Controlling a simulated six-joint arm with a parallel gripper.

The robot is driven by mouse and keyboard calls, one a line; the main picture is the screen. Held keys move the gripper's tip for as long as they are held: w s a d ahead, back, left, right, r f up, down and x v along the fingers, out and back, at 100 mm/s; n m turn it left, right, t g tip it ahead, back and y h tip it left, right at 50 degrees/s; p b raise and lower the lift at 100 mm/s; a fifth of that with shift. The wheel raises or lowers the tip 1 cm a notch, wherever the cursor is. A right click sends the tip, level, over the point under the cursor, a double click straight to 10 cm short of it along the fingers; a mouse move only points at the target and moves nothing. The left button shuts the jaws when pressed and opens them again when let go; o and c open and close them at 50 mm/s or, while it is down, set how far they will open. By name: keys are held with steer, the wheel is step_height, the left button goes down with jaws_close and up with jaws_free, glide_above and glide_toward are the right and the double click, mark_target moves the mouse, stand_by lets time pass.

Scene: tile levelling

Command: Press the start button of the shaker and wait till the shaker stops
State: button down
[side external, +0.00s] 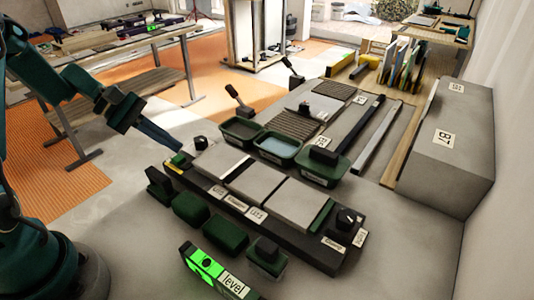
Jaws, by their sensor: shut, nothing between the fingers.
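A long dark base (300,244), which looks like the shaker, lies across the middle of the bench with several pale grey tiles (256,181) on it. Its left end has a yellow strip (174,167) and a small green part (179,158); I cannot tell for sure which part is the start button. A black knob (347,217) sits at its right end. My gripper (204,150) comes in from the left, with its long fingers shut and empty. The tips are close above the base's left end; contact cannot be told.
Green tubs (281,146) stand behind the base. Dark green blocks (190,208) and a bright green level (205,262) lie in front. A large grey box (446,140) stands at right. A small dark knob (200,143) is beside my fingertips.

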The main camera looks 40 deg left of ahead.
steer(key=shift+f, duration=0.15)
steer(key=shift+f, duration=0.3)
